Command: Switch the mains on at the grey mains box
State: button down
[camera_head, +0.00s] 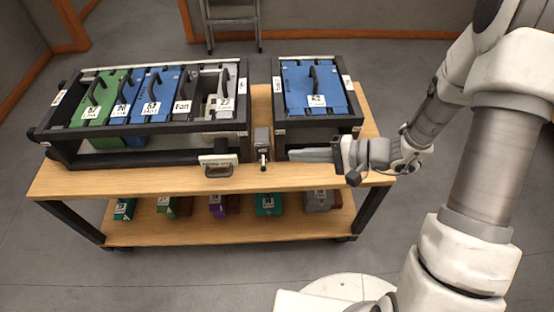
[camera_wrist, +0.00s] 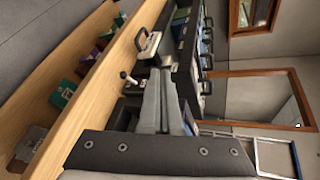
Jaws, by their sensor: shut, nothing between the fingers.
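The grey mains box (camera_head: 262,136) stands on the wooden table between the two black racks. A small lever with a pale knob (camera_head: 263,156) sticks out of its front, toward the table's front edge. The lever also shows in the wrist view (camera_wrist: 128,77), left of my fingers; the box itself is hard to make out there. My gripper (camera_head: 293,155) reaches in from the right, in front of the right rack. Its grey fingers are shut and empty. Their tips, also in the wrist view (camera_wrist: 158,76), point toward the box and lever, apparently a little short of them.
The left rack (camera_head: 150,126) holds green, blue and grey modules with black handles. The right rack (camera_head: 318,124) holds one blue module (camera_head: 313,88). A pale piece with a dark handle (camera_head: 217,165) is at the table's front edge, left of the lever. Several modules sit on the lower shelf (camera_head: 180,232).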

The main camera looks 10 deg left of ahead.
aim_at(274, 172)
jog(key=w+f+m+t+b, duration=0.1)
jog(key=f, duration=0.3)
jog(key=w+f+m+t+b, duration=0.1)
jog(key=f, duration=0.3)
jog(key=w+d+f+m+t+b, duration=0.1)
jog(key=f, duration=0.3)
jog(key=shift+d+f+m+t, duration=0.1)
jog(key=shift+f+m+t, duration=0.2)
jog(key=shift+f+t, duration=0.1)
jog(key=b+x, duration=0.2)
jog(key=x, duration=0.8)
jog(key=shift+f, duration=0.1)
jog(key=shift+p, duration=0.3)
